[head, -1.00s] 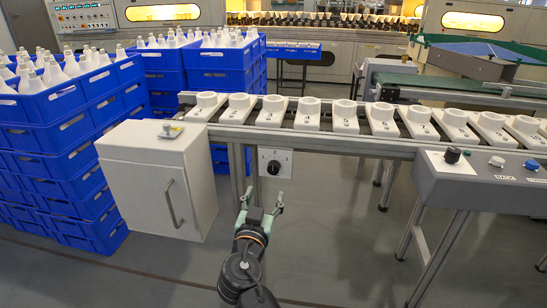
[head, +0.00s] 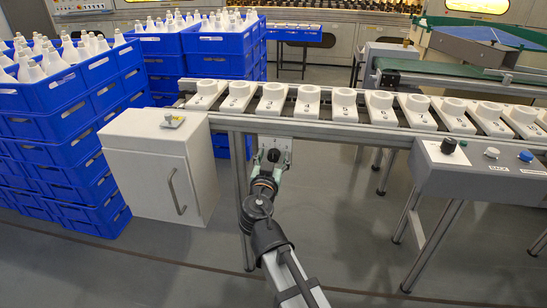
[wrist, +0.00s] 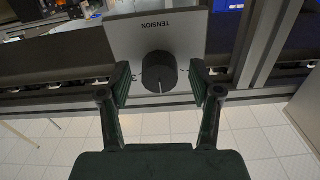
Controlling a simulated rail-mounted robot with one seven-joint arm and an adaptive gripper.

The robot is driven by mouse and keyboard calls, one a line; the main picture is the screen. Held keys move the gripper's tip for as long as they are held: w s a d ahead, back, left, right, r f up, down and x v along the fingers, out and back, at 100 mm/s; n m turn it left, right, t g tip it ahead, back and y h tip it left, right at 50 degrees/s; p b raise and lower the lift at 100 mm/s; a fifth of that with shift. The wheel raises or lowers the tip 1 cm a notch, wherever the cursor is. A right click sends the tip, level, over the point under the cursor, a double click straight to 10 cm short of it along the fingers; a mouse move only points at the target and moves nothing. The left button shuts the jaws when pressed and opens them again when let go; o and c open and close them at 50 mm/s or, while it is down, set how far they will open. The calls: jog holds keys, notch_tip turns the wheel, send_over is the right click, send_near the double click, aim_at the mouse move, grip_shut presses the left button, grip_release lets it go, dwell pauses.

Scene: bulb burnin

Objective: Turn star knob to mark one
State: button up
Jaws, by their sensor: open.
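The black star knob (wrist: 158,72) sits on a light plate (wrist: 185,30) that reads TENSION upside down in the wrist view. A pale line on the knob points to the bottom of that picture. A mark that looks like a 3 shows left of the knob; the right finger hides part of the dial. My gripper (wrist: 161,82) is open, one finger on each side of the knob, with a gap visible on both sides. In the head view the knob (head: 273,155) shows between the fingers of my gripper (head: 273,164), under the conveyor.
A conveyor rail (head: 330,128) with white holders runs above the plate. A white cabinet (head: 150,170) stands to the left, beside blue crates (head: 60,135) of bulbs. A grey control box (head: 480,175) with a black knob and buttons stands to the right. The floor in front is clear.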

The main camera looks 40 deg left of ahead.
jog(key=shift+w+a, duration=0.15)
jog(key=shift+w, duration=0.25)
jog(key=c, duration=1.1)
jog(key=shift+n, duration=0.4)
jog(key=shift+c, duration=0.2)
jog(key=shift+n+b, duration=0.55)
jog(key=shift+n, duration=0.45)
jog(key=n, duration=0.3)
jog(key=shift+a, duration=0.1)
jog(key=n, duration=0.6)
jog(key=shift+p, duration=0.4)
